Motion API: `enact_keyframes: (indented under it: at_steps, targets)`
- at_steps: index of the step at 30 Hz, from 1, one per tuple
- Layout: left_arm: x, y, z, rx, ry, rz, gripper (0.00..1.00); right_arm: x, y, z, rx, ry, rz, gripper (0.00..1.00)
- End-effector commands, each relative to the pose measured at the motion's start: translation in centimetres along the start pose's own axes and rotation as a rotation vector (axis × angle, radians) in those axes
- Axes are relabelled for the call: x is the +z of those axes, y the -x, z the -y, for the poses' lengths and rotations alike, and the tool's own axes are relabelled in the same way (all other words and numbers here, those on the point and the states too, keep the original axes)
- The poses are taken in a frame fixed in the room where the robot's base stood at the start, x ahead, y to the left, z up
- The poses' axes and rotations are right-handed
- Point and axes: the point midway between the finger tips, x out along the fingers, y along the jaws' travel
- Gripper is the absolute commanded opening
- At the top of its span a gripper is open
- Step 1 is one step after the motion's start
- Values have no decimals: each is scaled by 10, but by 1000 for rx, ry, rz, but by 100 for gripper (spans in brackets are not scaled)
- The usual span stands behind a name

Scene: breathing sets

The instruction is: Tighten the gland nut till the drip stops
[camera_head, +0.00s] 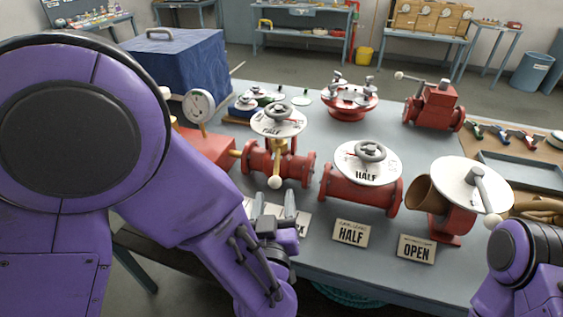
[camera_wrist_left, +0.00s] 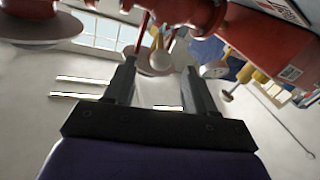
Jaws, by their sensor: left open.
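A brass-coloured part (camera_head: 280,146) shows below the dial; I cannot make out the gland nut or any drip. A lever with a cream ball end (camera_head: 275,182) points toward me from this valve. My left gripper (camera_head: 274,203) is open and empty, just in front of the ball. In the left wrist view the ball (camera_wrist_left: 160,60) appears between the open fingers (camera_wrist_left: 160,78), apparently beyond their tips. My right arm shows at lower right; its gripper is out of view.
A second valve marked HALF (camera_head: 360,192) and a third with a white disc (camera_head: 455,213) stand to the right. HALF (camera_head: 350,233) and OPEN (camera_head: 416,249) cards lie in front. A gauge (camera_head: 199,106) stands behind left. A grey tray (camera_head: 520,172) is at right.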

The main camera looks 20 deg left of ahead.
Motion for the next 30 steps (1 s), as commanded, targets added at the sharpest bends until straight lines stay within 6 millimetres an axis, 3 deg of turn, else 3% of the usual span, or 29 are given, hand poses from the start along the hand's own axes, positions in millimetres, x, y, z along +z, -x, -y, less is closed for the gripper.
enact_keyframes:
  at_steps: [3,6,12,17,24,30]
  targets:
    - [8,-21,3,-4,8,-4,55,11,-25,2,1,1,2,43]
    - [-2,-45,0,-3,2,0,55,4,-7,0,1,1,3,43]
    - [-2,-84,0,-2,3,1,55,0,1,0,1,0,1,43]
    - [0,-98,0,0,2,0,55,-1,3,-1,1,0,1,43]
    - [1,-99,0,0,1,0,55,0,3,-1,1,1,2,43]
    - [0,-99,0,0,1,0,0,0,3,-1,1,1,2,43]
